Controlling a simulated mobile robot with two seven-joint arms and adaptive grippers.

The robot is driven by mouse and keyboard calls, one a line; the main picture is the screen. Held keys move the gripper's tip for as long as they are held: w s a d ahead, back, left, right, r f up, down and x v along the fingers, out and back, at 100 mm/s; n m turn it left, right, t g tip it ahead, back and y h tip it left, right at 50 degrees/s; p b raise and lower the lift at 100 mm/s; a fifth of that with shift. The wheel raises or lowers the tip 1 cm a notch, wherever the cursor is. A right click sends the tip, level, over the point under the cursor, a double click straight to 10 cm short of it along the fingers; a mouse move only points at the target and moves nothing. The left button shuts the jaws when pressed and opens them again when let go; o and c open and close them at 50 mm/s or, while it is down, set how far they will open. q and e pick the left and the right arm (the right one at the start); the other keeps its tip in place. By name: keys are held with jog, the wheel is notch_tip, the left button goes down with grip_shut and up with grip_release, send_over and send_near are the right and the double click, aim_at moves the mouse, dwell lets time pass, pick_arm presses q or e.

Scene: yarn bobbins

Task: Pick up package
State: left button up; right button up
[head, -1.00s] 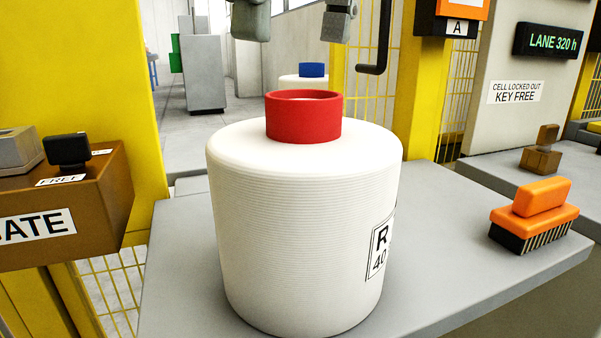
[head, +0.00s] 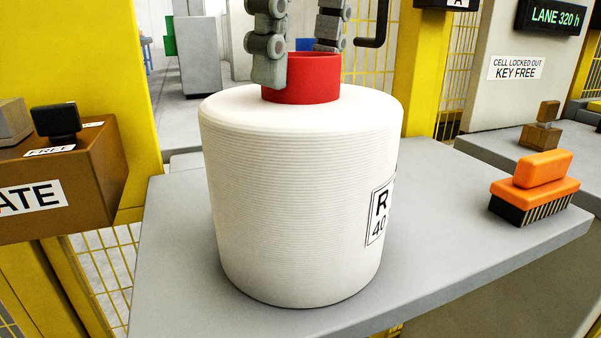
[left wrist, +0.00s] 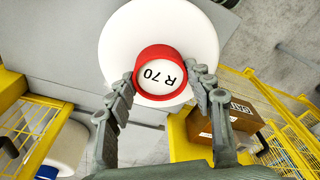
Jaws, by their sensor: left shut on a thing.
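A big white yarn bobbin (head: 300,200) stands upright on the grey table, with a red ring-shaped core (head: 300,82) sticking up from its top. A label starting with "R" is on its right side. My left gripper (head: 298,62) comes down from above with its fingers on either side of the red core, shut on it. In the left wrist view the fingers press the red core (left wrist: 138,66) from both sides, and "R 70" reads inside it. The bobbin's white top (left wrist: 155,30) shows around the core. My right gripper is not in view.
An orange brush (head: 533,187) lies on the table (head: 460,215) at the right. A brown box (head: 65,185) with a black-handled stamp is at the left. Another bobbin with a blue core (left wrist: 45,172) stands behind. Yellow posts and mesh fencing flank the table.

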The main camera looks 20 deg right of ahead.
pick_arm(q)
grip_shut()
jog(key=shift+r, duration=0.15)
